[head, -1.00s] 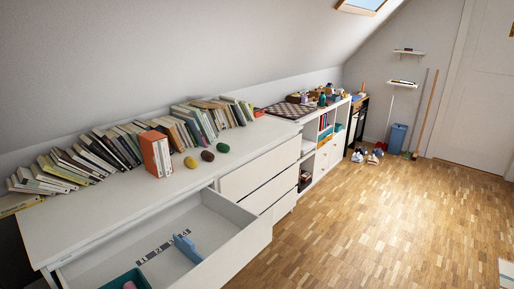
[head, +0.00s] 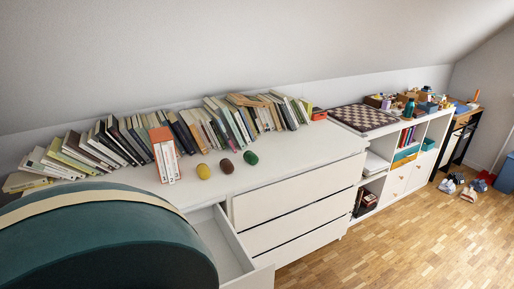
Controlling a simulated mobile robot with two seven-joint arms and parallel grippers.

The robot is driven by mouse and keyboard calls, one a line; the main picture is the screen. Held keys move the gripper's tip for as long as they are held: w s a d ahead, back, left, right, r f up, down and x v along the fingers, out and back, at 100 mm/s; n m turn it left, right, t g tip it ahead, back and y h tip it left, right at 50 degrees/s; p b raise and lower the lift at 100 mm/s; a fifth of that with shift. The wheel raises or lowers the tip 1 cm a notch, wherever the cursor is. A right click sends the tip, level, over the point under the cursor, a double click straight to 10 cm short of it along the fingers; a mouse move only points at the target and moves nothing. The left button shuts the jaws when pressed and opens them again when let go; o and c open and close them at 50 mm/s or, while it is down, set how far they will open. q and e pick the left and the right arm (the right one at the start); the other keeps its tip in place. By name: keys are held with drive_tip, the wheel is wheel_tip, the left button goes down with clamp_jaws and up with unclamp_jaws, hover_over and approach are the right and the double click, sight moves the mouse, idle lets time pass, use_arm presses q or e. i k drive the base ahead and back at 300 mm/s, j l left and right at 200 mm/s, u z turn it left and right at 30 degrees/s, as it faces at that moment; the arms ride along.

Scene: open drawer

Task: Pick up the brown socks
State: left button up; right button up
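The brown socks (head: 226,166), a small dark brown rounded bundle, lie on top of the white dresser (head: 290,160) near its front edge. They sit between a yellow bundle (head: 203,171) on the left and a green bundle (head: 250,158) on the right, with small gaps between them. Nothing is touching or holding them. Neither of my grippers shows in the head view.
Leaning books (head: 113,139) line the back.

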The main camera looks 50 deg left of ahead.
sight(227, 166)
drive_tip(key=i+u, duration=0.35)
drive_tip(key=i+l+u, duration=0.2)
drive_tip(key=i+u, duration=0.2)
drive_tip(key=i+l+u, duration=0.5)
drive_tip(key=u, duration=0.25)
drive_tip(key=i+l+u, duration=0.15)
drive_tip(key=u, duration=0.2)
drive_tip(key=i+l+u, duration=0.1)
drive_tip(key=l+u, duration=0.3)
